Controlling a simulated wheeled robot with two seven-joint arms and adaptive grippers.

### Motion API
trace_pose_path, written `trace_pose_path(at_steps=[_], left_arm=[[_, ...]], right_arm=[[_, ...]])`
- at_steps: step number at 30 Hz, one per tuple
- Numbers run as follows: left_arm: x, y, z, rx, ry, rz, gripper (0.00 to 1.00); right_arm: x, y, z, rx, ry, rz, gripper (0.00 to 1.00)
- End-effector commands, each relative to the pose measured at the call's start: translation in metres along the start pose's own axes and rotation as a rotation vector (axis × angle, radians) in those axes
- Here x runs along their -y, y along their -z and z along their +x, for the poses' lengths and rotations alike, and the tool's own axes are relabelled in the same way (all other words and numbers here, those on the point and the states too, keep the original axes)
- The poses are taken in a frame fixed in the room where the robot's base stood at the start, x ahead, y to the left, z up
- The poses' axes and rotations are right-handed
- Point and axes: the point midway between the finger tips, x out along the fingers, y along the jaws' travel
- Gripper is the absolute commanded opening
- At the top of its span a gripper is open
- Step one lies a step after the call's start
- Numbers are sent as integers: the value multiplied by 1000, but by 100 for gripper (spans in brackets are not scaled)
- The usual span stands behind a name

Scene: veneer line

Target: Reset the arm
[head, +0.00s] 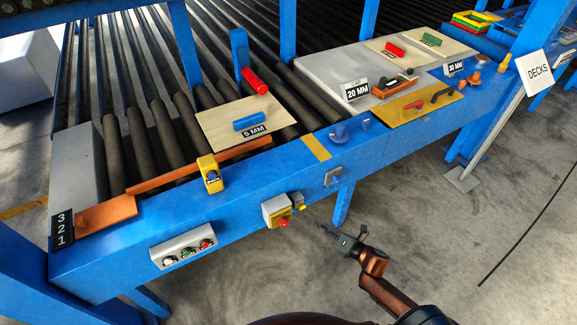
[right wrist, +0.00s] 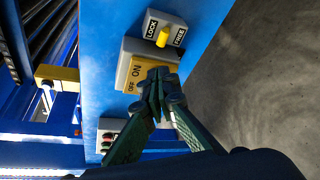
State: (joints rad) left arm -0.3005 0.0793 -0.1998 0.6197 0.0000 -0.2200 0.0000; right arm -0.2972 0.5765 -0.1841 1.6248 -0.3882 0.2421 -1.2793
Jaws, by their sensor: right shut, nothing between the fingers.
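My right gripper (head: 320,228) is in front of the blue conveyor frame, over the floor, just right of the grey and yellow switch box (head: 272,208) with its red knob (head: 283,223). In the right wrist view the closed fingers (right wrist: 157,88) overlap the yellow plate (right wrist: 138,76) marked "ON" and hide part of it, the red knob included. Whether they touch it I cannot tell. The fingers are together and empty. A small lock/free switch (right wrist: 163,36) with a yellow lever sits beside the box. My left gripper is not in view.
The blue conveyor frame (head: 120,262) runs along the left and carries a three-button panel (head: 182,246). Boards with coloured blocks lie on the rollers and the grey plate (head: 335,75). A "DECKS" sign (head: 538,73) leans at right. Bare floor (head: 450,240) is free at lower right.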

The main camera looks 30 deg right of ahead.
Motion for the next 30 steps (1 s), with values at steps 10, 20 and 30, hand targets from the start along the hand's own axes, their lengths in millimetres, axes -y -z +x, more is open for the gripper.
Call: trace_pose_path(at_steps=[10,20,30], left_arm=[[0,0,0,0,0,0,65],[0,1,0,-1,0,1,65],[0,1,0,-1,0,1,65]], right_arm=[[53,14,-7,25,101,164,0],[247,124,-71,194,506,858,0],[367,301,-196,500,922,1483,0]])
